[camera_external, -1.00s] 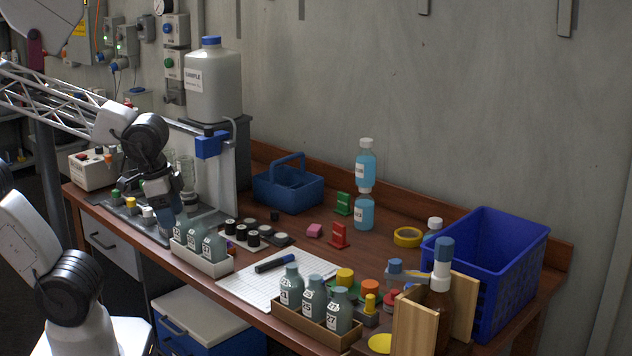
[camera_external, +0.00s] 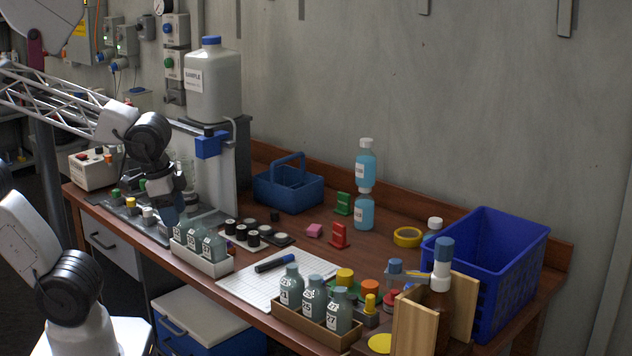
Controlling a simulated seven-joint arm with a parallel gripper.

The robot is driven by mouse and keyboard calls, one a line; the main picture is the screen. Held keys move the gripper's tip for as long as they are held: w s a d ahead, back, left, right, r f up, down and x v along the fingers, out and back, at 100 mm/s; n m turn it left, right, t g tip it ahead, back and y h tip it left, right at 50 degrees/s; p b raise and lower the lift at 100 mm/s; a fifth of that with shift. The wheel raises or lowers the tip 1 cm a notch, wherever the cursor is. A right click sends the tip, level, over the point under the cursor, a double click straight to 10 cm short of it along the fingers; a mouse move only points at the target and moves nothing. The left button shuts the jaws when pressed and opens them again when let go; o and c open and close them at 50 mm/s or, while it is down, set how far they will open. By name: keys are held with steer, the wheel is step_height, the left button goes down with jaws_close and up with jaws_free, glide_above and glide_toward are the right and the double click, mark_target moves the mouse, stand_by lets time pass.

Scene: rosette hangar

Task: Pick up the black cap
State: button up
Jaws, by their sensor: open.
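A small black cap (camera_external: 275,216) lies on the brown bench, behind the group of black vials with pale tops and in front of the blue caddy. My gripper (camera_external: 174,214) is at the left part of the bench, just behind the white tray of bottles. It is open, and it is well to the left of the black cap, apart from it. Its fingertips are small and partly hidden by the bottles.
A blue caddy (camera_external: 290,190) stands behind the cap. A tall sample jug (camera_external: 213,85) stands behind my arm.

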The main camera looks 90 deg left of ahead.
steer(key=w+a+f+m+y, duration=0.1)
steer(key=w+a+m+y, duration=0.2)
steer(key=a, duration=0.5)
steer(key=w+a+m+y, duration=0.1)
steer(key=w+a+y, duration=0.2)
steer(key=w+a, duration=0.4)
steer(key=m+t+y, duration=0.2)
steer(key=m+y, duration=0.4)
steer(key=m, duration=1.1)
glide_above(275, 215)
steer(key=s+d, duration=0.2)
steer(key=d, duration=0.2)
step_height(275, 215, down, 16)
steer(key=f, duration=0.1)
steer(key=shift+s+d+r, duration=0.1)
steer(key=shift+d+r, duration=0.05)
steer(key=shift+r, duration=0.1)
steer(key=shift+f+y, duration=0.1)
steer(key=shift+y, duration=0.2)
steer(key=shift+f, duration=3)
